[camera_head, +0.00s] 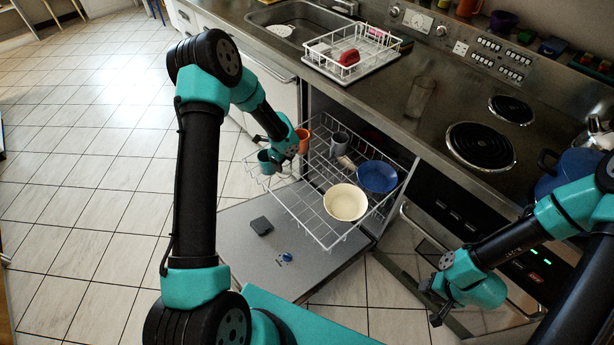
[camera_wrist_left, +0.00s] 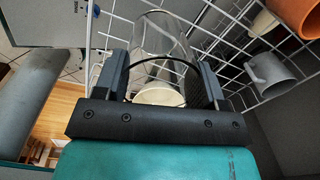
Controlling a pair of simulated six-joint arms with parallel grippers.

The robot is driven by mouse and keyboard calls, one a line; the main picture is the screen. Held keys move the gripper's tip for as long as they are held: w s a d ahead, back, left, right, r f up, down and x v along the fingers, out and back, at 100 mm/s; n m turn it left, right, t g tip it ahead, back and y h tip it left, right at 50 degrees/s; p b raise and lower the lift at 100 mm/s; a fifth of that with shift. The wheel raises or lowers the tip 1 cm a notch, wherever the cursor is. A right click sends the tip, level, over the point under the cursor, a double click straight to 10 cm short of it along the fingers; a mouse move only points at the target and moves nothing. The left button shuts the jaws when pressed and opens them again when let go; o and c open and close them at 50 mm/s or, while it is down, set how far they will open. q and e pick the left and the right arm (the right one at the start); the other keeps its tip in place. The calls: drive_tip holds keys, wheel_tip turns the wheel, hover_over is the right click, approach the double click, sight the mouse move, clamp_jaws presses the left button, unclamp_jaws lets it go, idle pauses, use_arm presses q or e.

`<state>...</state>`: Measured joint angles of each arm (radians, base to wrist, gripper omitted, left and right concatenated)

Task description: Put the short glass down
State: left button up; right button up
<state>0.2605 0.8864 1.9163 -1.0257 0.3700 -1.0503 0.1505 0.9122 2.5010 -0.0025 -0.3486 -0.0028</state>
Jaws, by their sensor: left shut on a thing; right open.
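The short glass (camera_wrist_left: 160,38) is clear and shows in the left wrist view between the two fingers of my left gripper (camera_wrist_left: 165,82). The gripper is shut on it, with wire rack bars behind it. In the head view my left gripper (camera_head: 276,168) is at the left side of the pulled-out dishwasher rack (camera_head: 322,238); the glass is hard to make out there. I cannot tell whether the glass touches the rack. My right gripper (camera_head: 437,300) is open and empty, low in front of the oven.
The rack holds an orange mug (camera_head: 303,140), a grey mug (camera_head: 340,142), a cream bowl (camera_head: 345,202) and a blue bowl (camera_head: 377,176). A tall glass (camera_head: 421,97) stands on the counter (camera_head: 395,125), left of the coil burners (camera_head: 481,146). A white dish drainer (camera_head: 350,52) stands behind.

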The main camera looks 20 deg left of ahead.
sight(284, 170)
use_arm(q)
drive_tip(key=shift+f, duration=2.7)
drive_tip(key=shift+f, duration=1.85)
drive_tip(key=shift+f, duration=0.15)
drive_tip(key=o, duration=1)
drive_tip(key=r, duration=1.2)
drive_tip(key=shift+s+a+r, duration=0.1)
drive_tip(key=shift+s+r, duration=0.05)
drive_tip(key=shift+s, duration=0.2)
